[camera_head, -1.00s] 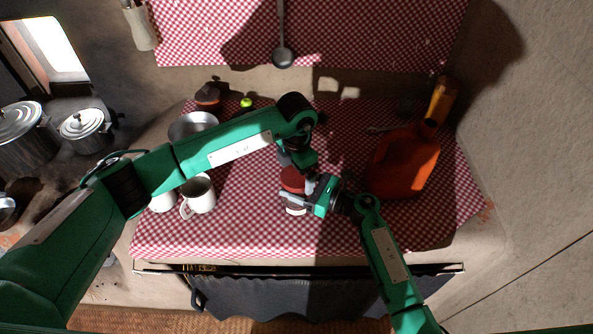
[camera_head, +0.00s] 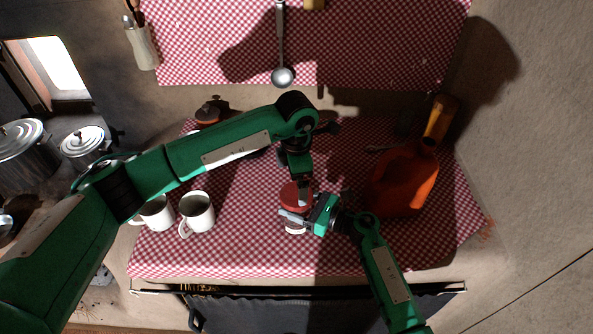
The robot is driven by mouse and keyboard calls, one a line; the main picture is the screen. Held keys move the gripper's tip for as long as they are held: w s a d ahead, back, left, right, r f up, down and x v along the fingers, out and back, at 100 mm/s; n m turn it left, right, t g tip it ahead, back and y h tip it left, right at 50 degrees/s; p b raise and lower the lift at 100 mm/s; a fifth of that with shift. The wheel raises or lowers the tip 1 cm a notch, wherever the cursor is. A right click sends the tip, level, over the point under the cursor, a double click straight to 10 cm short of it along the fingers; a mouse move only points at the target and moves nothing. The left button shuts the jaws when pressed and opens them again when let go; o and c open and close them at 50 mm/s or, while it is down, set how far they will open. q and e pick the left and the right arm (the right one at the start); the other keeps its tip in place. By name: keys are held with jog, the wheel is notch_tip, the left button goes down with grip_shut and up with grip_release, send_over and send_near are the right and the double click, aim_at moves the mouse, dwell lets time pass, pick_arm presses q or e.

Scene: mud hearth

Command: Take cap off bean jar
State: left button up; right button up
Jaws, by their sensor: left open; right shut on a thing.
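The bean jar (camera_head: 294,228) stands on the checked cloth near the middle; only its pale lower part and its red cap (camera_head: 294,194) show. My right gripper (camera_head: 294,216) comes in from the right and is shut on the jar below the cap. My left gripper (camera_head: 302,192) points down over the cap from behind, with its jaws open at or just above the cap. The arm hides part of the jaws, and I cannot tell whether they touch the cap.
Two white mugs (camera_head: 197,212) (camera_head: 157,213) stand left of the jar. A large orange jug (camera_head: 404,180) and an orange bottle (camera_head: 437,120) stand to the right. A ladle (camera_head: 283,75) hangs behind. The cloth's front edge (camera_head: 230,268) is clear.

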aim_at(296, 194)
pick_arm(q)
jog(key=m, duration=0.3)
jog(key=shift+r, duration=0.3)
jog(key=m, duration=0.5)
jog(key=shift+r, duration=0.4)
jog(key=m, duration=0.4)
jog(key=shift+r+m, duration=0.3)
jog(key=shift+r, duration=0.1)
jog(key=m, duration=0.3)
jog(key=shift+r, duration=0.25)
jog(key=shift+m, duration=0.4)
jog(key=shift+f, duration=4)
